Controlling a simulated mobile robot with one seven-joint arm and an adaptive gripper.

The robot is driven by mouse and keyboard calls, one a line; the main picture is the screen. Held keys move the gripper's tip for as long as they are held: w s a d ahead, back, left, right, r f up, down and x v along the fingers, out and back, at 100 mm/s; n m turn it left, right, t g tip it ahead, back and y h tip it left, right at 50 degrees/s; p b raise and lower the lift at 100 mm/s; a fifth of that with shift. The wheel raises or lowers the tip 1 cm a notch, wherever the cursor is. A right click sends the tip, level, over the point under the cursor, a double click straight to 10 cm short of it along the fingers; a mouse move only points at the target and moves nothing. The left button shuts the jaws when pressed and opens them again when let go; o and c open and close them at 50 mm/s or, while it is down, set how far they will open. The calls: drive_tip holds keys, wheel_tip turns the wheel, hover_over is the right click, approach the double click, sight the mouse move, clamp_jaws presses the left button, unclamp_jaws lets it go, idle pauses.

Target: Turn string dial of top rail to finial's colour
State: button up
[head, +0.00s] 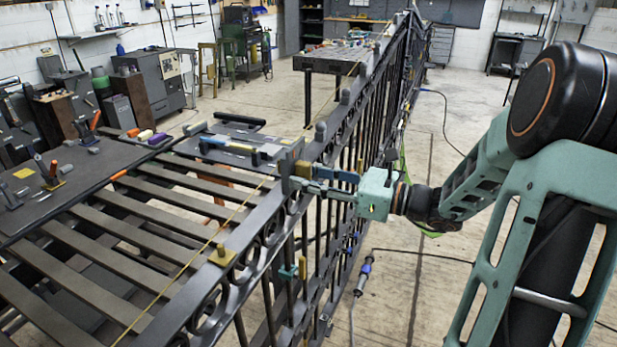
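The dark metal gate's top rail (255,225) runs from the lower left to the far back, with a taut yellow string (190,262) along it. Small grey finials (320,131) stand along the rail, and one grey-topped post (345,96) is farther back. My gripper (300,179) comes from the right, its two fingers pointing left at a grey block (288,162) on the rail. Brass and blue parts show by the upper finger. The fingertips overlap the block, so contact and grip are unclear. I cannot make out a dial or its colour.
A slatted bench (120,215) and a dark tool table (70,185) lie left. Another work table (330,62) stands behind. Cables (375,250) lie on the floor right of the gate, where the floor is otherwise mostly open.

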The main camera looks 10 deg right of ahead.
drive_tip(key=v, duration=1.2)
